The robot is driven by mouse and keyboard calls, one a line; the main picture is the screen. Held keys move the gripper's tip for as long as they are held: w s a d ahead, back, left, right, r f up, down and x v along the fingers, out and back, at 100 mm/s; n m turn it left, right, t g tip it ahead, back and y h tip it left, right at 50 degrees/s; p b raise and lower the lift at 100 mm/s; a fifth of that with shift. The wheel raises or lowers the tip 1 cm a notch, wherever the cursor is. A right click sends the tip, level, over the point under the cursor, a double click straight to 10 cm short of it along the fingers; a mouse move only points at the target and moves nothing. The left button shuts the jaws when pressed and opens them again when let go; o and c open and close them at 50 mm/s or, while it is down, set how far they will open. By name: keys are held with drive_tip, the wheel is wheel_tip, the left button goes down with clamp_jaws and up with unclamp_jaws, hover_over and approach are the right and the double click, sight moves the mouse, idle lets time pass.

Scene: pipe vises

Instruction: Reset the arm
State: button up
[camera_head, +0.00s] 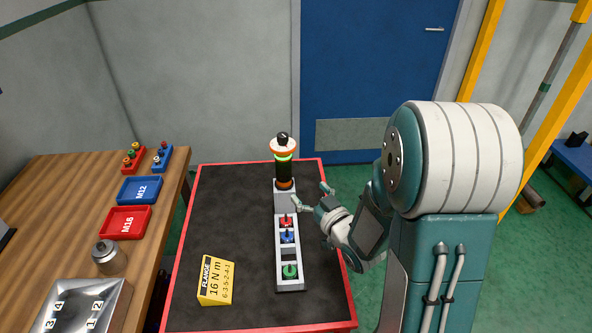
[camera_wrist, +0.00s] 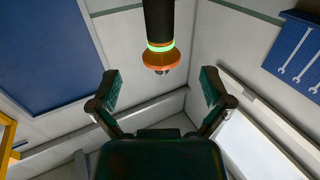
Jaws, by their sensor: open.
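My gripper (camera_head: 314,196) is open and empty, above the right side of the dark bench, beside a grey rail fixture (camera_head: 290,261). In the wrist view its two fingers (camera_wrist: 160,95) are spread apart with nothing between them. My arm comes in from the right.
Red, blue and green knobs (camera_head: 288,237) sit along the fixture. A yellow FLANGE sign (camera_head: 216,281) stands at front left. The wooden table (camera_head: 70,200) holds blue (camera_head: 140,190) and red (camera_head: 126,222) trays. A blue door (camera_head: 375,70) is behind.

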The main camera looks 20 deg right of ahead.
drive_tip(key=shift+r, duration=0.1)
drive_tip(key=s+d+r+m+g+h, duration=0.1)
drive_tip(key=s+r+m+g+h, duration=0.1)
drive_tip(key=s+r+g+h, duration=0.45)
drive_tip(key=s+a+r+g+y, duration=0.1)
drive_tip(key=s+a+r+g, duration=0.1)
drive_tip(key=s, duration=0.6)
drive_tip(key=s+a+r+m+g+y, duration=0.1)
drive_tip(key=s+a+g, duration=0.1)
drive_tip(key=s, duration=0.6)
drive_tip(key=shift+s+a+r+g, duration=0.2)
drive_tip(key=shift+s+r+g, duration=0.15)
drive_tip(key=shift+g, duration=0.2)
